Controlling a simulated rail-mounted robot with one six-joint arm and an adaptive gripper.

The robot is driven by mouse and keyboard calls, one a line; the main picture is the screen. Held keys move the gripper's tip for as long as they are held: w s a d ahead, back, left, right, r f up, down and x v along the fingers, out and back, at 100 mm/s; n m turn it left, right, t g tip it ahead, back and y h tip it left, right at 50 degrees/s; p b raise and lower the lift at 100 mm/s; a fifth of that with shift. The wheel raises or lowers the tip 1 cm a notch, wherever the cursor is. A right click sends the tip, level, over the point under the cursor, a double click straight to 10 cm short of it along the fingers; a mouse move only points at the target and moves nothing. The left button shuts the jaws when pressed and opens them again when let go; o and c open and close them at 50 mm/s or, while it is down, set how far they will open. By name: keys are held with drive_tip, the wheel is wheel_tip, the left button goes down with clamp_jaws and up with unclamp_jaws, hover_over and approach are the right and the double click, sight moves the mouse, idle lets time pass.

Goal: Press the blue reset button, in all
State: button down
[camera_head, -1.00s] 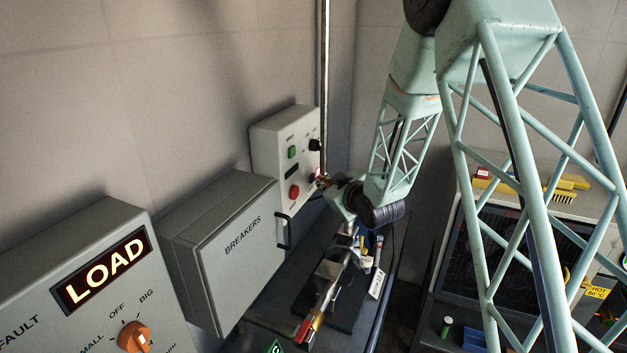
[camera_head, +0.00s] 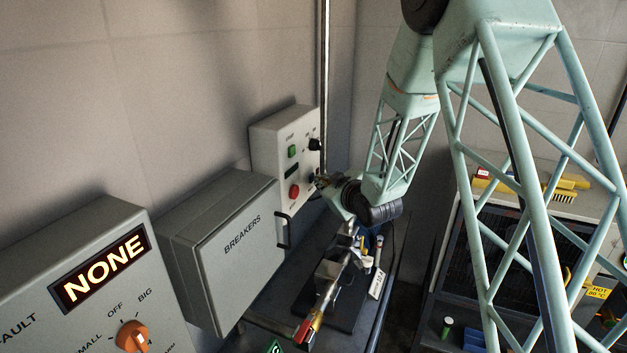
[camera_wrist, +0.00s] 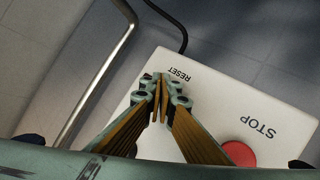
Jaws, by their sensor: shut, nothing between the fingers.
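The grey control box (camera_head: 268,150) is on the wall at the back, and its pale face (camera_wrist: 245,105) fills the lower right of the wrist view. My gripper (camera_wrist: 160,82) is shut and empty, its fingertips together just beside the RESET label (camera_wrist: 180,74). The blue reset button is hidden behind the fingers, so I cannot see whether they touch it or how far it is in. In the head view my gripper (camera_head: 322,182) is at the right edge of the box. The fault display (camera_head: 100,269) reads NONE.
The red STOP button (camera_wrist: 240,153) is close to the right of my fingers. A green button (camera_head: 292,151) and a black knob (camera_head: 315,144) are higher on the box. A metal pipe (camera_head: 324,80) runs up the wall. The breakers cabinet (camera_head: 230,250) stands to the left.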

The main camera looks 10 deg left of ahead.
drive_tip(key=shift+d+b, duration=0.15)
drive_tip(key=shift+b, duration=0.15)
idle(0.5)
drive_tip(key=shift+s+d+b, duration=0.2)
drive_tip(key=shift+d+b, duration=0.15)
drive_tip(key=shift+d, duration=0.2)
idle(0.3)
drive_tip(key=d, duration=0.1)
drive_tip(key=s+d+b, duration=0.1)
drive_tip(key=d, duration=0.1)
drive_tip(key=d+b, duration=0.1)
drive_tip(key=shift+s+d, duration=0.25)
drive_tip(key=shift+d, duration=0.15)
idle(0.9)
